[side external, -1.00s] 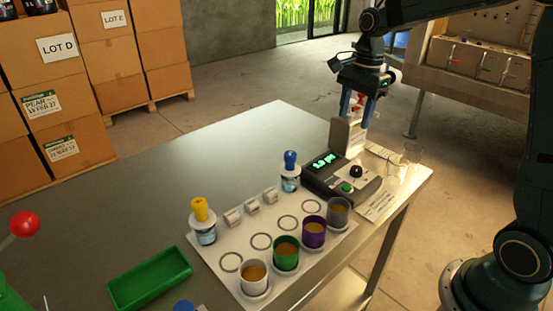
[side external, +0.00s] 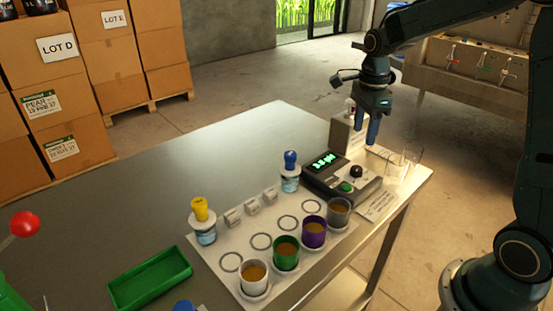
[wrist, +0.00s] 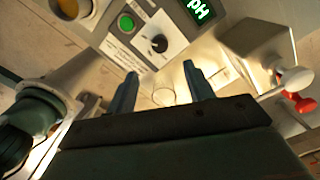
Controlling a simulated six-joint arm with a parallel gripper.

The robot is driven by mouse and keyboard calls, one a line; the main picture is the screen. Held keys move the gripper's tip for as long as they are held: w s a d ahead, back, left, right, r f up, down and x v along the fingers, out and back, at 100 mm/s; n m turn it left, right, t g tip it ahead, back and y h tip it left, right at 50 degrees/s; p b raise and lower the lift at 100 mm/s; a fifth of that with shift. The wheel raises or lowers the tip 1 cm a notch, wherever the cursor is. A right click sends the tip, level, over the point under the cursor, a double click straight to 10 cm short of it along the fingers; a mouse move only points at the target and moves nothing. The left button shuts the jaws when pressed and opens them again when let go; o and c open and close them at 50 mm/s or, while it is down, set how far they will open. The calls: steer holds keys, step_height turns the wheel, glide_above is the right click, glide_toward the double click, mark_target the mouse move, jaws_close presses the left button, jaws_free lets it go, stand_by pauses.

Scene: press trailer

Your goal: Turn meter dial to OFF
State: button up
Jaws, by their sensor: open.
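The meter (side external: 322,182) is a dark box on the table's right side with a lit green display (side external: 324,160). Its black dial (side external: 356,171) sits on a white plate, with a green button (side external: 346,187) beside it. In the wrist view the dial (wrist: 157,43) shows beyond the fingertips, with a pointer mark; its setting is too small to read. My gripper (side external: 373,140) is open and empty, above and behind the meter, apart from the dial. Its two blue fingers (wrist: 161,77) are spread in the wrist view.
A clear glass (side external: 411,157) stands behind the meter near the table edge. Cups, including a purple one (side external: 313,232), stand left of the meter.

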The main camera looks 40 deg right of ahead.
mark_target(357, 168)
step_height(357, 168, down, 11)
steer(key=shift+f, duration=0.1)
stand_by(0.4)
steer(key=c, duration=1)
